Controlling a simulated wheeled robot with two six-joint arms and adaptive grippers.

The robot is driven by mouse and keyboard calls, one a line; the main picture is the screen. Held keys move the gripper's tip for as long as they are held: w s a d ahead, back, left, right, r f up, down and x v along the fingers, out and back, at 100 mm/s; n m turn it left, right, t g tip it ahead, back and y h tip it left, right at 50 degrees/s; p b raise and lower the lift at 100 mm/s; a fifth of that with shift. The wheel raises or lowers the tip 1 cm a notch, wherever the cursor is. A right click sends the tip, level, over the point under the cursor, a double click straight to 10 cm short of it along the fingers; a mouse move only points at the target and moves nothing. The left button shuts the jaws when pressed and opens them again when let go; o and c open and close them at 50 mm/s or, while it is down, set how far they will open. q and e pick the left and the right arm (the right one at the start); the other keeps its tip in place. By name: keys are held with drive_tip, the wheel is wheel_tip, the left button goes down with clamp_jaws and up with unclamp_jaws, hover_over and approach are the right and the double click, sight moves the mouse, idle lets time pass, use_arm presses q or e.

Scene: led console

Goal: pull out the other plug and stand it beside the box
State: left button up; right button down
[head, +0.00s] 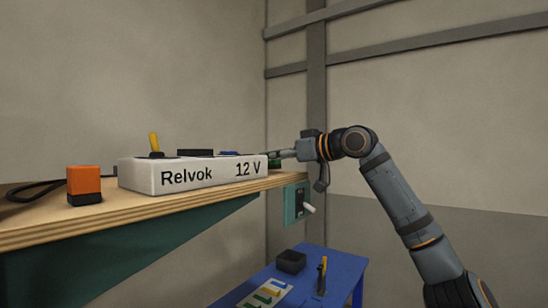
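A white box (190,176) marked "Relvok 12 V" sits on the wooden shelf. An orange block with a black base (84,185), possibly a plug, stands upright on the shelf left of the box, apart from it. A small dark green part (274,164) shows at the box's right end; I cannot tell if it is a plug. My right gripper (275,154) reaches in from the right, with its fingertips at the box's right end, just above the green part. The fingers are too small and partly hidden to tell whether they hold anything. My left gripper is not in view.
On the box are a yellow lever (154,142), a black block (195,152) and a blue part (229,153). A black cable (35,187) lies at the shelf's left. A teal switch plate (297,204) hangs at its right end. Below is a blue table (330,265) with a dark bin (291,261).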

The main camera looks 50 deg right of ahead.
drive_tip(key=shift+f+b, duration=0.6)
idle(0.5)
drive_tip(key=c, duration=1)
unclamp_jaws()
drive_tip(key=shift+r, duration=0.1)
